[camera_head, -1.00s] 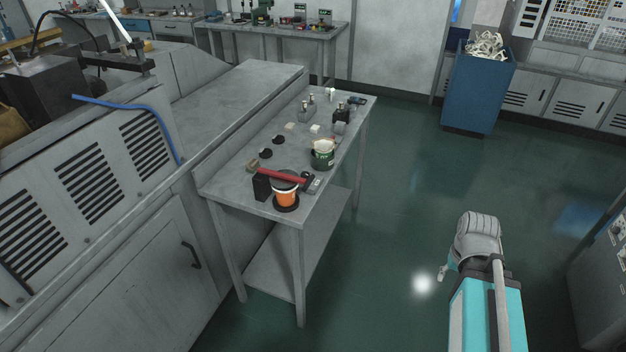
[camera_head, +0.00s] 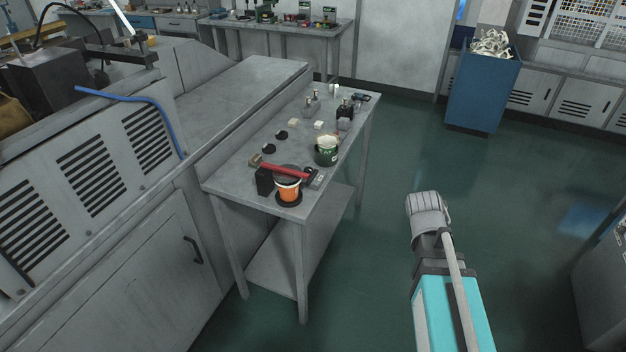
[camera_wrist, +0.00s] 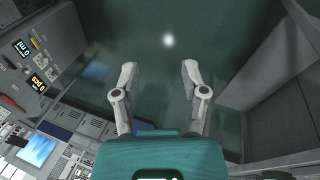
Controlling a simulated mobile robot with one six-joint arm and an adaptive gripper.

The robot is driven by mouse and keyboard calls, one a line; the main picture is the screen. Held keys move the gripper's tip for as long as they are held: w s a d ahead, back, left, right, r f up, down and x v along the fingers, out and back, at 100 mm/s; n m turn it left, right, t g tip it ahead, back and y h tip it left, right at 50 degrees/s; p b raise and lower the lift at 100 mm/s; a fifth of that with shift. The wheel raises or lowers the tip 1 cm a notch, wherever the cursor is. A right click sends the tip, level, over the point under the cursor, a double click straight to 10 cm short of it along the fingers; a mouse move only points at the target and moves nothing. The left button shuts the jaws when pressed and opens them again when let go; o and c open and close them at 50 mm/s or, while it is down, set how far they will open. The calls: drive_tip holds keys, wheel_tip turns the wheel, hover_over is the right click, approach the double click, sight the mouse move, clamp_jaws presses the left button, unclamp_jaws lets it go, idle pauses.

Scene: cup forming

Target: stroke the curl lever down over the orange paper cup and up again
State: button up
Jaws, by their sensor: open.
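The orange paper cup (camera_head: 288,192) stands upright at the near end of the narrow grey table (camera_head: 235,178), on a dark round base. The red curl lever (camera_head: 284,171) lies roughly level just over the cup's rim, running from a black block (camera_head: 264,181) at left to a dark end at right. In the head view my arm is over the floor, right of the table and well away from the lever. The fingertips are hidden there. In the wrist view my gripper (camera_wrist: 158,72) is open and empty, with only floor between its fingers.
Several small blocks, dark discs and metal fixtures lie farther back. A long grey machine bench (camera_head: 100,235) borders the table's left side. A blue bin (camera_head: 482,95) stands at back right. The floor between is clear.

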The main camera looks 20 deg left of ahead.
drive_tip(key=w+a+r+n+t+h+b, duration=0.1)
drive_tip(key=w+a+n+t+h, duration=0.2)
drive_tip(key=a, duration=0.7)
drive_tip(key=n+t+b, duration=0.3)
drive_tip(key=t+b, duration=0.1)
drive_tip(key=t, duration=0.6)
approach(308, 179)
drive_tip(key=s, duration=0.2)
drive_tip(key=shift+w+a+r, duration=0.1)
drive_tip(key=shift+w+a, duration=0.05)
drive_tip(key=shift+a, duration=0.35)
drive_tip(key=b+x, duration=0.2)
drive_tip(key=x, duration=1.2)
clamp_jaws()
